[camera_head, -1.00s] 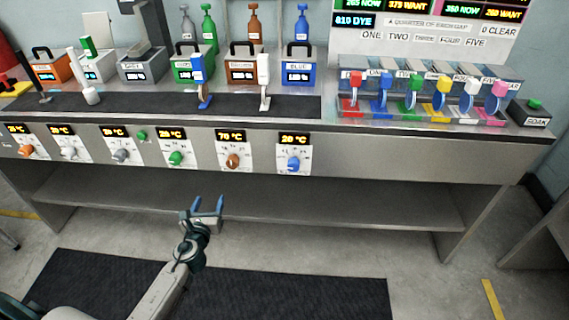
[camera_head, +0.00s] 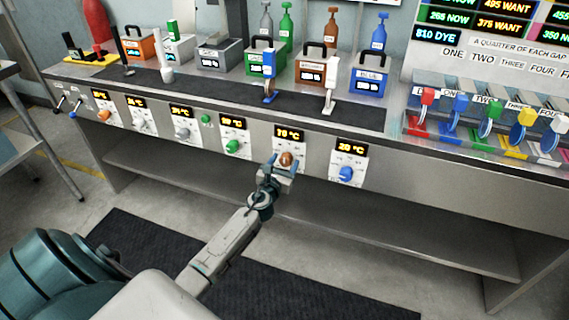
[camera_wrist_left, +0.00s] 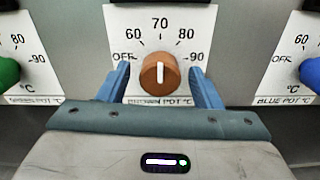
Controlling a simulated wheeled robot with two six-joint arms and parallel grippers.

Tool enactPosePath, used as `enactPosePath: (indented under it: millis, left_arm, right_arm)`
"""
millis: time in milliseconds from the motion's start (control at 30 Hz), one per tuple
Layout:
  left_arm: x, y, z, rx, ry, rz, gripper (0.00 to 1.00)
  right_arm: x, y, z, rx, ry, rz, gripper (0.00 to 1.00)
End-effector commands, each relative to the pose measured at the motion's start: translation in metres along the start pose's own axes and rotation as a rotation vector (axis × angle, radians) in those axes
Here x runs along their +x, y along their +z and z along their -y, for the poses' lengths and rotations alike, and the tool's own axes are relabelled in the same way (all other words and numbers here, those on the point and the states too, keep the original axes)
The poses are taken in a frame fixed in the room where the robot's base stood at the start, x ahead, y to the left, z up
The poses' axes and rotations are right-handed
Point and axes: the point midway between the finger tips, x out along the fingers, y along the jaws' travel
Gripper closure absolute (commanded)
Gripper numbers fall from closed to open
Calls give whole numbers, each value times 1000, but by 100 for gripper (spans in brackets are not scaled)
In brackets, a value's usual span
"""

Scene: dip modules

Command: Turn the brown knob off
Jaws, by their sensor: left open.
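The brown knob (camera_head: 287,159) sits on its white dial plate on the counter's front panel, under a display that seems to read 70 °C. In the left wrist view the brown knob (camera_wrist_left: 159,74) has its white pointer line straight up, toward 70; OFF is marked at its left. My left gripper (camera_head: 283,163) is at the knob, and in the left wrist view its open blue fingers (camera_wrist_left: 163,84) stand on either side of the knob with gaps. Contact does not show. My right gripper is not in view.
The green knob (camera_head: 232,146) is to the left and the blue knob (camera_head: 345,174) to the right on the same panel. A brown pot box (camera_head: 311,73) and other coloured boxes stand on the counter above. The floor in front has a dark mat (camera_head: 330,290).

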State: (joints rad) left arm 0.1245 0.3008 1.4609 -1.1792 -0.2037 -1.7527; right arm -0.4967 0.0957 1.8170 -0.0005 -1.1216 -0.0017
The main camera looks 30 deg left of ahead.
Motion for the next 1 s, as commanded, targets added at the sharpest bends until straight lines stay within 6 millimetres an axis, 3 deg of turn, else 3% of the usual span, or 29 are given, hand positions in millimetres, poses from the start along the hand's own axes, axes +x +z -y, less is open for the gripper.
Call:
enactPosePath:
  millis: [333, 567, 1000]
  left_arm:
    - [4, 0, 0, 0, 0, 0, 41]
    - [4, 0, 0, 0, 0, 0, 86]
    - [4, -1, 0, -88, 0, 0, 86]
  right_arm:
    - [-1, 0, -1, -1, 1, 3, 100]
    - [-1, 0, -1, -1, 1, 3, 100]
    - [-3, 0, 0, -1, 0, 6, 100]
